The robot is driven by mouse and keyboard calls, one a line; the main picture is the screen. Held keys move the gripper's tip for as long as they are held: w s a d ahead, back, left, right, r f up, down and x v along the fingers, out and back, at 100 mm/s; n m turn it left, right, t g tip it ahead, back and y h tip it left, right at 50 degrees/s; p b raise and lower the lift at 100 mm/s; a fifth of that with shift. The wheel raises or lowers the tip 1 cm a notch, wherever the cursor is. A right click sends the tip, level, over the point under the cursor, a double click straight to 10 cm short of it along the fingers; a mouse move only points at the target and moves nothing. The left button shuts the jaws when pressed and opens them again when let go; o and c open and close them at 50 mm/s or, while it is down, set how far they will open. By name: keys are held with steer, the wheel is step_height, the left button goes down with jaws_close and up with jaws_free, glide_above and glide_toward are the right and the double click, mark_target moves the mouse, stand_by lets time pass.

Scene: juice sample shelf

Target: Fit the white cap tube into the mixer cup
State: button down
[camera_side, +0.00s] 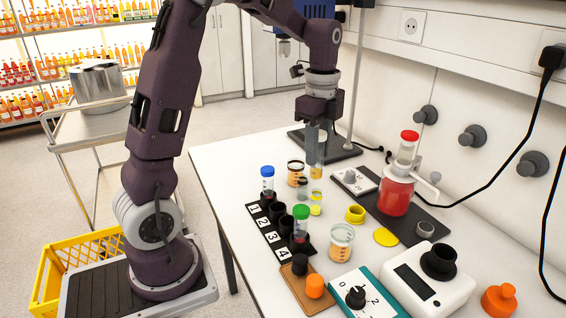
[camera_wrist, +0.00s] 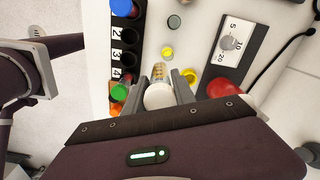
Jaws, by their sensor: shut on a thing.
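My gripper (camera_side: 316,150) is shut on the white cap tube and holds it above the table, behind the numbered rack. In the wrist view the white cap (camera_wrist: 158,96) sits between my gripper's fingers (camera_wrist: 166,92), with the clear tube body pointing away from the camera.
A black rack (camera_side: 262,226) holds a blue-capped tube (camera_side: 267,183) and a green-capped tube (camera_side: 300,226). A red jar with a red-capped tube (camera_side: 396,190), a beaker (camera_side: 341,243), a yellow cup (camera_side: 355,214) and a teal dial box (camera_side: 360,300) stand between or around.

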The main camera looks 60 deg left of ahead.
steer(key=w+d+r+m, duration=0.2)
steer(key=w+d, duration=0.7)
steer(key=d, duration=0.4)
steer(key=d+r+m, duration=0.2)
steer(key=d+m, duration=0.1)
steer(key=d, duration=1.3)
steer(key=shift+w+f, duration=0.2)
steer(key=shift+f, duration=2)
steer(key=shift+f, duration=2.05)
steer(key=c, duration=0.9)
jaws_free()
steer(key=shift+c, duration=0.2)
